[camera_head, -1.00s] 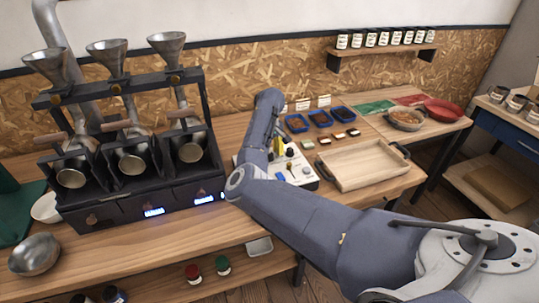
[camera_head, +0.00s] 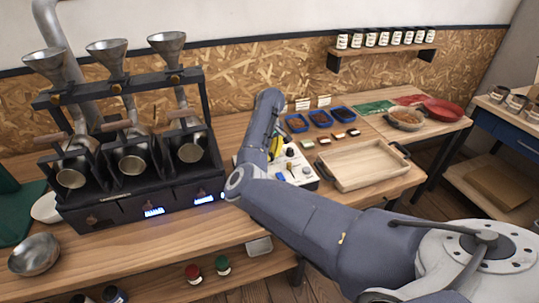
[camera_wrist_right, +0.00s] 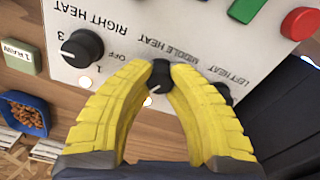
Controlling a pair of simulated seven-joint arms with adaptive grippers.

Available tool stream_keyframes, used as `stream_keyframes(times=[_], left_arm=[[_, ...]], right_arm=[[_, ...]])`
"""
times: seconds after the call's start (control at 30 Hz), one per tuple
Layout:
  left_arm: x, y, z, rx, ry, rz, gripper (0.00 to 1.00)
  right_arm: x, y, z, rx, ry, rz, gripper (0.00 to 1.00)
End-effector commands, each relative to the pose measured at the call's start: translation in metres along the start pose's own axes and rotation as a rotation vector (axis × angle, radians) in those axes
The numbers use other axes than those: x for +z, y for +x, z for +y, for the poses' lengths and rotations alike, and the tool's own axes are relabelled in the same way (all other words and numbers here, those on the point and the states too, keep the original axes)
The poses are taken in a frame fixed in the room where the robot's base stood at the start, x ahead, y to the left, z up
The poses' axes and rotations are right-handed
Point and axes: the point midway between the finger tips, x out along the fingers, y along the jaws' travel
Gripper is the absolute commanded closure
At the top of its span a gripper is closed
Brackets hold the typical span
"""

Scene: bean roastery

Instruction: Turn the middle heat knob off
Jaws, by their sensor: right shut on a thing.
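The white control panel (camera_head: 304,183) stands on the bench, partly hidden behind my right arm in the head view. In the wrist view the panel (camera_wrist_right: 130,15) carries a row of black heat knobs with upside-down lettering. My right gripper (camera_wrist_right: 160,70) has its two yellow fingers closed around the middle heat knob (camera_wrist_right: 158,77). A white pointer mark shows on that knob's lower side; fingers hide its scale. The right heat knob (camera_wrist_right: 82,48) is free, left of the fingers. The left heat knob (camera_wrist_right: 218,95) is partly covered by a finger. My left gripper is out of view.
The roaster with its funnels (camera_head: 120,205) stands left of my arm. A wooden tray (camera_head: 365,187) lies right of the panel, blue bean bins (camera_head: 320,117) behind it. A green button (camera_wrist_right: 245,9) and a red button (camera_wrist_right: 299,23) rise from the panel.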

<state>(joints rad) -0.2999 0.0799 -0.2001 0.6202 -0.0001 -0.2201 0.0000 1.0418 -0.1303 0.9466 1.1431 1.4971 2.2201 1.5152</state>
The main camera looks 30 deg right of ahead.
Motion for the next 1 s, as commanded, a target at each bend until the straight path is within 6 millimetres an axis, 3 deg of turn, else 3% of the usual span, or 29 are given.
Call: stream_keyframes(times=[0.27, 1.0], left_arm=[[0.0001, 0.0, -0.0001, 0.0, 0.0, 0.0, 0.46], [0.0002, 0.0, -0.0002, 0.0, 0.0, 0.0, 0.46]], right_arm=[[-0.0003, 0.0001, -0.0008, -0.002, -0.176, 0.001, 1.0], [-0.0003, -0.0003, -0.0003, 0.0, -0.879, 0.001, 1.0]])
